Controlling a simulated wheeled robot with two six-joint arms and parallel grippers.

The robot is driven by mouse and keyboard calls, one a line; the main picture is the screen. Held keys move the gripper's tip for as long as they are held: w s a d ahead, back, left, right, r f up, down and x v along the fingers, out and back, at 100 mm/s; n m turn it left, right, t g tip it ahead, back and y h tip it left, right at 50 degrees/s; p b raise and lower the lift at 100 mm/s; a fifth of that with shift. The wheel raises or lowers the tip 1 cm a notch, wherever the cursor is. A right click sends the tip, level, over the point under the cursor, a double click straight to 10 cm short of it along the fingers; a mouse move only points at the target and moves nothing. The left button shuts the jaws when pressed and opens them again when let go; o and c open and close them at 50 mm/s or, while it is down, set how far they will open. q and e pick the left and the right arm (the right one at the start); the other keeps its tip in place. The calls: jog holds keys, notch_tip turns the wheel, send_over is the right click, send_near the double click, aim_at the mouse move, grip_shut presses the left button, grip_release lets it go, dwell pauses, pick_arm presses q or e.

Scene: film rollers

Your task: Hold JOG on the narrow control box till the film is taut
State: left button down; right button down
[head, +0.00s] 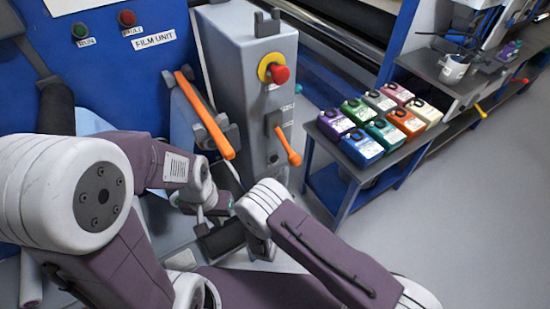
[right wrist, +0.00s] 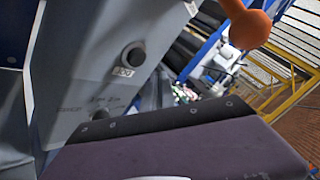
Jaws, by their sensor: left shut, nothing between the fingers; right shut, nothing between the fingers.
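The narrow control box (head: 251,75) is a tall grey box in the middle of the head view. It carries a red stop button (head: 280,73) on a yellow ring and an orange-knobbed lever (head: 290,150). In the right wrist view, a round black button (right wrist: 132,56) sits on its grey face above a small label that seems to read JOG. My left gripper (head: 212,203) is shut and empty, low to the left of the box. My right gripper (head: 259,243) is shut and empty near the box's lower front, its fingertips mostly hidden. Contact with the button cannot be made out.
The blue film unit (head: 120,75), with a pale film (head: 90,122) by a dark roller (head: 57,108), stands at the left. A long orange handle (head: 205,117) juts out between it and the box. Several coloured containers stand on a side table (head: 345,172). Floor at right is clear.

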jog(key=shift+s+d+p, duration=0.3)
jog(key=shift+s+d, duration=0.45)
jog(key=shift+s, duration=0.3)
jog(key=s+d+r+m+g+h, duration=0.25)
jog(key=d+m+g+h, duration=0.35)
jog(key=d+m, duration=0.4)
jog(key=s+d+r+m+g+h, duration=0.2)
jog(key=s+d+m+g+h, duration=0.2)
jog(key=d+m+g, duration=0.55)
jog(key=s+d+m+g+y, duration=0.5)
jog(key=s+m+g+y, duration=0.1)
jog(key=s+m, duration=0.55)
jog(key=a+r+m+t+y, duration=0.2)
jog(key=a+m+t+y, duration=0.2)
jog(key=m, duration=0.9)
jog(key=a+y, duration=0.3)
jog(key=shift+w+r, duration=0.15)
jog(key=shift+w, duration=0.15)
